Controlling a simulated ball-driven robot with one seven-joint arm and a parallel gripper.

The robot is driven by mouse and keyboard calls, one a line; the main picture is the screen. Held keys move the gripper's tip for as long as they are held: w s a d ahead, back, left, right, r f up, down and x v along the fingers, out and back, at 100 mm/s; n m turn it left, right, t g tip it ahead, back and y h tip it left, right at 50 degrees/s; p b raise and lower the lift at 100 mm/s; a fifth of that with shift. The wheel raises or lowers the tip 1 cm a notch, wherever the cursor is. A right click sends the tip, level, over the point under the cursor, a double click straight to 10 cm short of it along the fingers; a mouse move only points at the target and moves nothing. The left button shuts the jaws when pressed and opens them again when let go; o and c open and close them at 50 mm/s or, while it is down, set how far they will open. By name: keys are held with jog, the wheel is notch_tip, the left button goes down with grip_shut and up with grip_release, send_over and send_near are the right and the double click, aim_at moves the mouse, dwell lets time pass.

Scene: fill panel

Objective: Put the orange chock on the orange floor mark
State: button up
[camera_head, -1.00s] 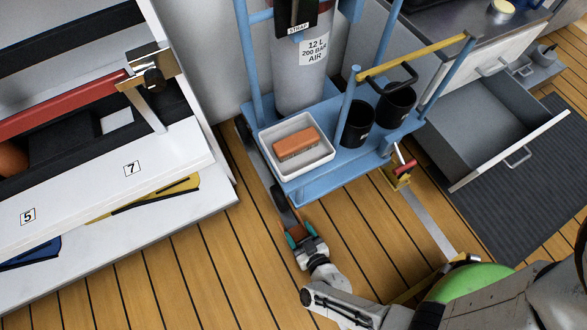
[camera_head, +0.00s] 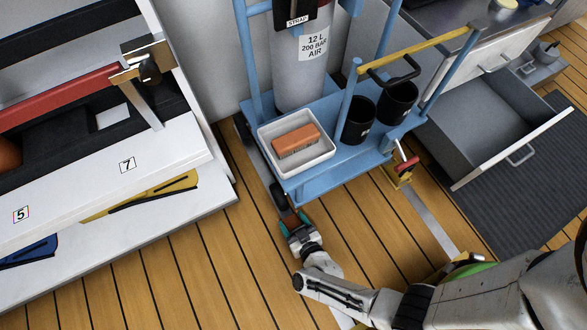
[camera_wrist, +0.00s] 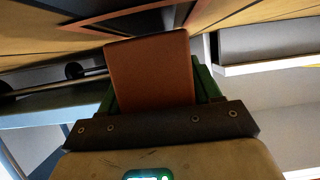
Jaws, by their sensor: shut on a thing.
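The orange chock (camera_wrist: 150,72) shows in the wrist view as a plain orange-brown block between my gripper's green-edged fingers. My gripper (camera_head: 291,217) is shut on it. In the head view my gripper is low over the plank floor, just in front of the blue trolley's near left wheel. The chock is mostly hidden there. In the wrist view an orange-edged dark shape (camera_wrist: 199,14) lies beyond the chock at the top. I cannot tell whether it is the orange floor mark. No orange floor mark stands out in the head view.
The blue trolley (camera_head: 330,180) carries a gas cylinder (camera_head: 300,75), black cups and a white tray (camera_head: 262,145) with an orange brush (camera_head: 296,139). A white rack (camera_head: 80,190) stands at left. An open drawer (camera_head: 500,125) juts out at right. Floor in front is clear.

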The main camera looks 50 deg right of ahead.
jog(key=shift+d+f, duration=0.1)
jog(key=shift+f, duration=0.55)
jog(key=o, duration=1.4)
jog(key=shift+f+b, duration=0.1)
jog(key=shift+b, duration=0.2)
jog(key=shift+r, duration=0.5)
jog(key=p+v, duration=0.1)
jog(key=v, duration=0.3)
jog(key=p+v, duration=0.2)
jog(key=v, duration=0.2)
jog(key=p+v, duration=0.2)
jog(key=v, duration=0.2)
jog(key=shift+r, duration=0.4)
